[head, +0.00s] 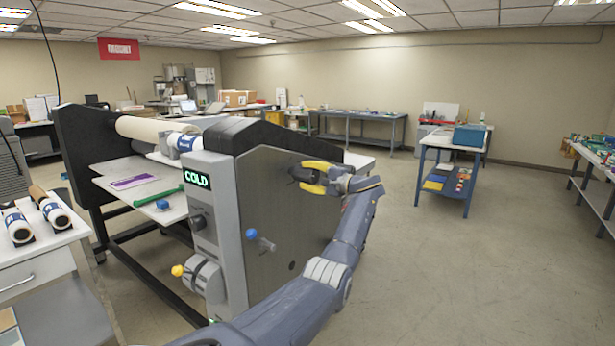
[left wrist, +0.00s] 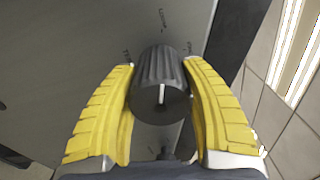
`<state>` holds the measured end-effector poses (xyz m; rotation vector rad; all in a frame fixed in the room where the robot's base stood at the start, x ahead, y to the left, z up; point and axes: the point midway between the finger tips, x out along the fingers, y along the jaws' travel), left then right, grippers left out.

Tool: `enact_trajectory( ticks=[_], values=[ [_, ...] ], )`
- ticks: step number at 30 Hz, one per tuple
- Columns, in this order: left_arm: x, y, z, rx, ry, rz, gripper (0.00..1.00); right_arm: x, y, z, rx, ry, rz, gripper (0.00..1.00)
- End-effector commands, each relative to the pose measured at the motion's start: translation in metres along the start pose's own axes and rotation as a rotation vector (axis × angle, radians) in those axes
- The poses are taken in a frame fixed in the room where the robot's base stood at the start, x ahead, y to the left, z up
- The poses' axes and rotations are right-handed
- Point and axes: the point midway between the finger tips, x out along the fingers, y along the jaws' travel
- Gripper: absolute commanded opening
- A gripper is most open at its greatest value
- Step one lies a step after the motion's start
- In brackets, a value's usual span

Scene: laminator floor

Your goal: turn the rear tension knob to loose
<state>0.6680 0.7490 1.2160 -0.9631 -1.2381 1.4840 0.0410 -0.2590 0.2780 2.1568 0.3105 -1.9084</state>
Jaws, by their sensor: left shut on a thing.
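The rear tension knob (left wrist: 158,70) is a dark, ribbed cylinder on the laminator's grey side panel (head: 275,215). In the head view it shows as a dark piece (head: 302,174) near the panel's top far corner. My left gripper (head: 309,177) has its yellow fingers on both sides of the knob, shut on it. In the left wrist view, the gripper (left wrist: 160,85) brackets the knob left and right. A white line on the knob's face points upward in that picture. My right gripper is out of view.
A blue knob on a lever (head: 260,240) sticks out of the panel nearer to me. A yellow knob (head: 178,270) and a green COLD display (head: 197,179) are on the front end. A white table with rolls (head: 40,255) stands left.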

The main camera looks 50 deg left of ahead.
Motion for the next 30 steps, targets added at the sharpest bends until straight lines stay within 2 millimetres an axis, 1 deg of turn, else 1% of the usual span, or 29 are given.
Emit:
enact_trajectory(
  ticks=[1, 6, 8, 16, 20, 23, 30],
  values=[
    [0.001, 0.001, 0.001, 0.002, -0.004, 0.000, 0.49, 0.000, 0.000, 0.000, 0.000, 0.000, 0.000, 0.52],
    [0.001, 0.000, 0.001, 0.002, -0.003, 0.000, 0.69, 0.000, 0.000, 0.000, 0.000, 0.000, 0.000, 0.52],
    [0.001, 0.000, 0.001, 0.002, -0.002, 0.000, 0.75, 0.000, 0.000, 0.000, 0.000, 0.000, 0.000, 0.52],
    [-0.001, 0.000, 0.000, 0.001, -0.001, 0.000, 0.75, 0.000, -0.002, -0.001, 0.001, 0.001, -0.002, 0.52],
    [-0.011, 0.000, 0.000, 0.001, 0.001, 0.000, 0.75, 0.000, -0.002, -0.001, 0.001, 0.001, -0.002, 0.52],
    [-0.025, 0.001, -0.001, 0.000, 0.002, 0.001, 0.75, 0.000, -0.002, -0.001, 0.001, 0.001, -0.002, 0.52],
    [-0.068, 0.000, 0.000, 0.000, 0.002, 0.001, 0.75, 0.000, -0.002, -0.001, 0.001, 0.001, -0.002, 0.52]
  ],
)
